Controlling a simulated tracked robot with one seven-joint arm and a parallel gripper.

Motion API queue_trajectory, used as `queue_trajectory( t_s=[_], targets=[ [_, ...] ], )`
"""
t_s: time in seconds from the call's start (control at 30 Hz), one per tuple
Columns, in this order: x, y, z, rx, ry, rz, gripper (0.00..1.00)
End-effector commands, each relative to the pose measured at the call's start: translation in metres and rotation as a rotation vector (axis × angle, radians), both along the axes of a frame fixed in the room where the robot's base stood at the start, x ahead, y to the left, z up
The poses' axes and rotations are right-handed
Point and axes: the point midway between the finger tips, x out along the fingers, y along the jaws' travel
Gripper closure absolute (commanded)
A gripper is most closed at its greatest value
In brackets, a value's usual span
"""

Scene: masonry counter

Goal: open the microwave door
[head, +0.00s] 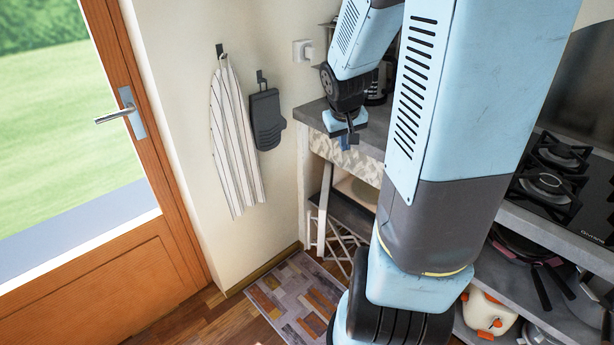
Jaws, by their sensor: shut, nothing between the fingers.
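My gripper (346,141) is small and partly dark in the head view. It is at the front edge of the grey counter, pointing down, with its fingers shut and nothing seen between them. A pale upright panel (323,208) stands in the shelf space below the counter, below and left of my gripper. I cannot tell what it belongs to. My own arm hides much of the counter and shelves.
The grey counter (314,113) meets the wall at the back. A gas hob (548,185) and pans (520,247) are at right. A striped towel (234,140) and dark mitt (266,120) hang on the wall. A patterned rug (290,292) lies before the wooden door (110,275).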

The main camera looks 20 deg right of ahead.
Motion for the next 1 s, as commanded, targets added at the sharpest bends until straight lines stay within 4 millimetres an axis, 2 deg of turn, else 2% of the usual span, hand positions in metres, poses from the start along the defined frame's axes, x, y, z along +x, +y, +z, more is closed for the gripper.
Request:
queue_trajectory(
  t_s=[0.03, 0.3, 0.6, 0.8, 1.0],
  targets=[
    [0.004, -0.010, -0.015, 0.014, 0.013, -0.008, 1.00],
    [0.020, -0.049, -0.085, 0.102, 0.016, -0.025, 1.00],
    [0.026, -0.080, -0.159, 0.251, -0.037, -0.057, 1.00],
    [0.029, -0.093, -0.201, 0.372, -0.115, -0.090, 1.00],
    [0.033, -0.101, -0.229, 0.486, -0.216, -0.132, 1.00]
  ],
)
